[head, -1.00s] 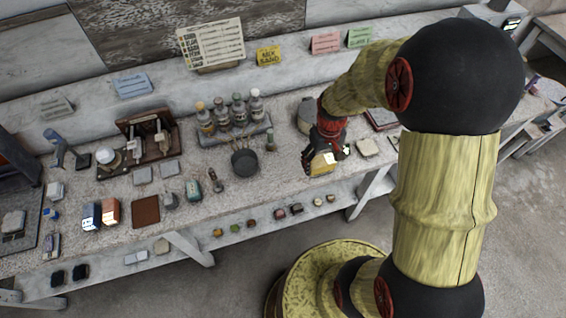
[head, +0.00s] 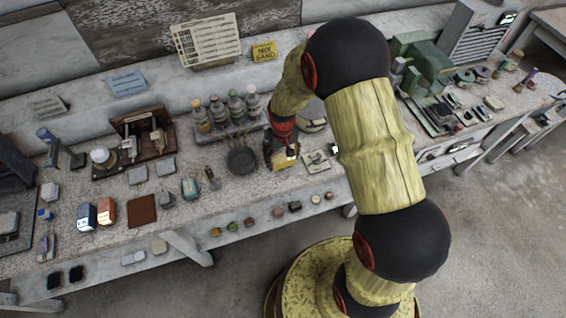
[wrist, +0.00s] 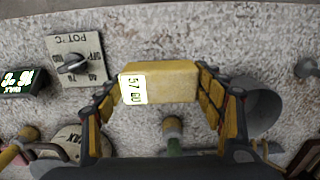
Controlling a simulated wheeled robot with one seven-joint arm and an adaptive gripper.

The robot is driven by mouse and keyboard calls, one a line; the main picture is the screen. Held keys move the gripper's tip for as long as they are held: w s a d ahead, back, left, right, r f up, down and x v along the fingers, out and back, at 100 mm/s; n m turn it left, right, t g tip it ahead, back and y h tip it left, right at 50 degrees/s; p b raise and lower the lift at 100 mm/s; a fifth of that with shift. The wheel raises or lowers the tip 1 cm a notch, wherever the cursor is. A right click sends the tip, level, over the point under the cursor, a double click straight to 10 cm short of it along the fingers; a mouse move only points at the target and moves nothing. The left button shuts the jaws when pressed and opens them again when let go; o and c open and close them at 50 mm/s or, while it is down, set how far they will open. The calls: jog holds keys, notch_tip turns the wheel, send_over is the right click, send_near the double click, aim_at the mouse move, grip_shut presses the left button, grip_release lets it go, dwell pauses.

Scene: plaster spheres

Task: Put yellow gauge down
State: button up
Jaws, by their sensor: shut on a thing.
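The yellow gauge (wrist: 175,82) is a small yellow block with a lit white display at its left end in the wrist view. My gripper (wrist: 162,84) is shut on it, with one finger on each side. In the head view the gauge (head: 277,160) is at my gripper (head: 283,147), over the front part of the bench, to the right of the dark round pan. I cannot tell whether its underside touches the bench top.
A pot dial plate (wrist: 76,60) and a dark digital display (wrist: 22,82) lie left of the gauge in the wrist view. A grey bowl-like vessel (wrist: 262,103) is close on the right. Bottles (head: 230,108) stand behind on the bench (head: 235,190).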

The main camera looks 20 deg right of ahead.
jog(key=shift+f, duration=1.25)
jog(key=shift+f, duration=0.15)
jog(key=o, duration=1)
jog(key=shift+s, duration=0.1)
